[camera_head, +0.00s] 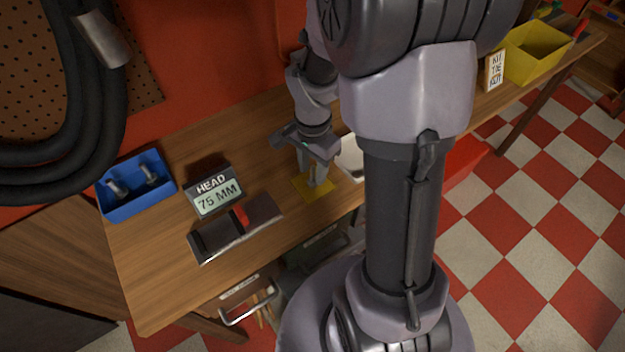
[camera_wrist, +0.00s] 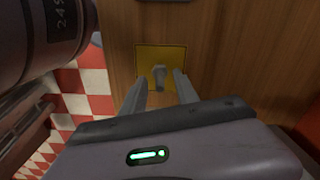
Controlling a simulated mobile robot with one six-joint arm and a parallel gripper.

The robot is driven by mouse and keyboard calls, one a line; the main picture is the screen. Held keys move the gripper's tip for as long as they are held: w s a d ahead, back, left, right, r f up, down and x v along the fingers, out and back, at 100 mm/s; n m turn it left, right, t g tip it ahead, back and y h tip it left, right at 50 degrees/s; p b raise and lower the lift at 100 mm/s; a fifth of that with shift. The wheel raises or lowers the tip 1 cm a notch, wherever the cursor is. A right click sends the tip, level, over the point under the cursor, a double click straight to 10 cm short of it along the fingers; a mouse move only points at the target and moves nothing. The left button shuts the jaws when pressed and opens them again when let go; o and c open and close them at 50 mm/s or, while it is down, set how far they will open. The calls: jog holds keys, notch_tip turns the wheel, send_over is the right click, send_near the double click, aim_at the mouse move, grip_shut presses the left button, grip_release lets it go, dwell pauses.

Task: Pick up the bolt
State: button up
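A grey bolt (camera_wrist: 159,76) stands on a yellow square pad (camera_wrist: 176,54) on the wooden table in the wrist view. My gripper (camera_wrist: 160,80) is open, with one finger on each side of the bolt and a gap on both sides. In the head view my gripper (camera_head: 314,184) points down over the yellow pad (camera_head: 326,190), and the fingers largely hide the bolt there. Two more grey bolt-like pieces (camera_head: 149,174) are in a blue tray (camera_head: 135,209) at the table's left end.
A sign reading "HEAD 75 MM" (camera_head: 216,196) stands left of the pad, behind a dark and silver tool with a red part (camera_head: 235,228). A yellow bin (camera_head: 535,52) stands far right.

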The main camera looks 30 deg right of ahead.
jog(key=shift+r, duration=0.1)
grip_shut()
